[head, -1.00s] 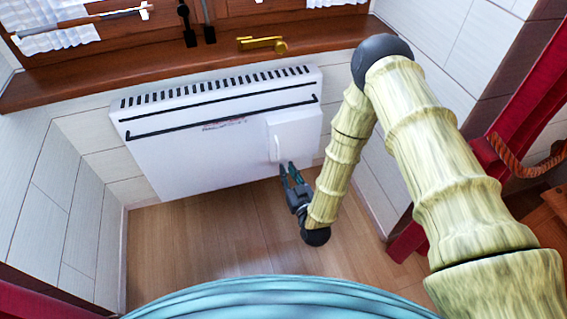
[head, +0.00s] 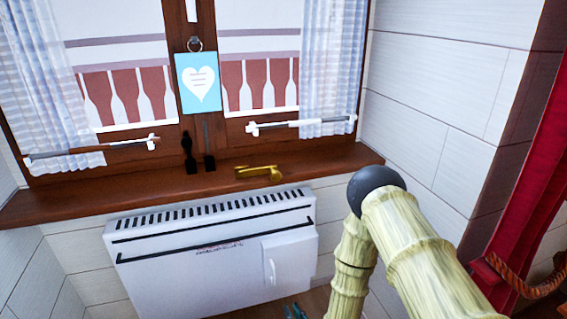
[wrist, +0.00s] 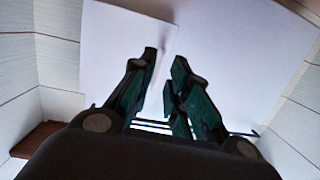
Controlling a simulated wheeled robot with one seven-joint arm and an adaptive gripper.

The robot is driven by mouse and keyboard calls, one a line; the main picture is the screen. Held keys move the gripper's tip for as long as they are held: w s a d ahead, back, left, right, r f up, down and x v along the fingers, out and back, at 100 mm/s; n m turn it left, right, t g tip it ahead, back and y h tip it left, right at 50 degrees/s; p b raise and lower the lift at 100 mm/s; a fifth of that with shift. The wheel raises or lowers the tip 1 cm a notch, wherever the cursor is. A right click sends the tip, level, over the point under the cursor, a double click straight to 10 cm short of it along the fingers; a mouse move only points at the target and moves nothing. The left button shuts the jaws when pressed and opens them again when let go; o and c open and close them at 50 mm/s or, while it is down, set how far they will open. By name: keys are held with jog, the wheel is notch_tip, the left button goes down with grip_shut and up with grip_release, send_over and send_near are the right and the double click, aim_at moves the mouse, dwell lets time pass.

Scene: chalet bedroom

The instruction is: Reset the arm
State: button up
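My bamboo-like arm reaches down on the right side of the head view. My gripper (head: 295,312) shows only as dark green fingertips at the bottom edge, just below the white wall heater (head: 180,270). In the wrist view my gripper (wrist: 166,70) has two dark green fingers with a gap between them and nothing held. The heater's white surface (wrist: 230,50) lies beyond the fingers, with its small panel (wrist: 115,50) at the left. I cannot tell how far the fingertips are from the heater.
The heater's small door (head: 288,265) looks closed. A wooden windowsill (head: 100,195) juts out above, with a brass handle-like object (head: 257,171) and dark items (head: 197,155) on it. A red post (head: 520,200) with a rope (head: 525,285) stands at the right.

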jog(key=s+d+f+m+g+h, duration=0.1)
jog(key=s+d+f+g+h, duration=0.1)
jog(key=s+d+f+g, duration=0.55)
jog(key=s+d+f+m+g+h, duration=0.15)
jog(key=s+d, duration=0.35)
jog(key=s, duration=0.5)
jog(key=s+d+m+g+h, duration=0.1)
jog(key=s+d+g, duration=0.25)
jog(key=s, duration=0.45)
jog(key=s+d+m+g+h, duration=0.15)
jog(key=s+d, duration=0.25)
jog(key=s, duration=0.4)
notch_tip(320, 180, up, 30)
jog(key=g+p, duration=0.1)
jog(key=p, duration=2.8)
jog(key=shift+a+n, duration=0.2)
jog(key=shift+n, duration=0.1)
jog(key=shift+s+f, duration=0.1)
